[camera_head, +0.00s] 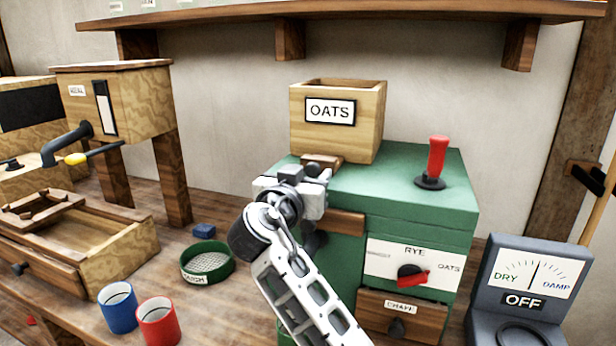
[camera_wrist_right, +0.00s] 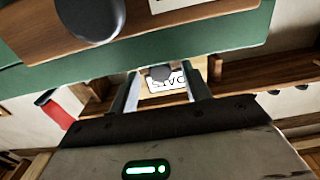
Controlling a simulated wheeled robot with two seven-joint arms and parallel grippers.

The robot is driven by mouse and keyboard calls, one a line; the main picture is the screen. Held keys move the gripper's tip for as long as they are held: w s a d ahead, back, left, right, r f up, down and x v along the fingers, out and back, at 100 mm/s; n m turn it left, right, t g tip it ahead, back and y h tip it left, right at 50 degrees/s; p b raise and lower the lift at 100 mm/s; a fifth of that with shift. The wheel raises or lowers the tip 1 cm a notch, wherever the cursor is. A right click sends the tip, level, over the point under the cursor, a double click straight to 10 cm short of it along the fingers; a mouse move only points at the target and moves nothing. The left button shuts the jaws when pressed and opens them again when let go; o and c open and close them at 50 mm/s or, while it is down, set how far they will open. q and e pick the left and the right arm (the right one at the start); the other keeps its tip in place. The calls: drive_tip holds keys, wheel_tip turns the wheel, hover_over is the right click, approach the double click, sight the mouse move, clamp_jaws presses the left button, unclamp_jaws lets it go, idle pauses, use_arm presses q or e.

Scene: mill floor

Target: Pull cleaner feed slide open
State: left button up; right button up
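The green cleaner (camera_head: 400,190) stands at the middle right of the bench, with a wooden OATS hopper (camera_head: 365,120) on top. A small brown wooden slide (camera_head: 322,161) shows at the foot of the hopper, partly covered by my right gripper (camera_head: 320,182). In the right wrist view my right gripper (camera_wrist_right: 163,92) has its two fingers apart. A grey knob (camera_wrist_right: 160,73) and the upside-down OATS label (camera_wrist_right: 172,84) appear between them. I cannot tell whether the fingers touch the knob. My left gripper is not in view.
A red-handled lever (camera_head: 437,158) stands on the cleaner's top right. A red-pointer dial (camera_head: 411,273) and a CHAFF drawer (camera_head: 425,318) are on its front. A meter (camera_head: 530,285) stands right. Blue (camera_head: 118,308) and red cups (camera_head: 158,322) and a green sieve (camera_head: 207,262) are left.

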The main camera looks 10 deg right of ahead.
use_arm(q)
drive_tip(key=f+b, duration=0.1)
drive_tip(key=b, duration=0.3)
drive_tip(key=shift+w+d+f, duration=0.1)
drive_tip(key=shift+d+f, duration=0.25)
use_arm(e)
drive_tip(key=v, duration=1.6)
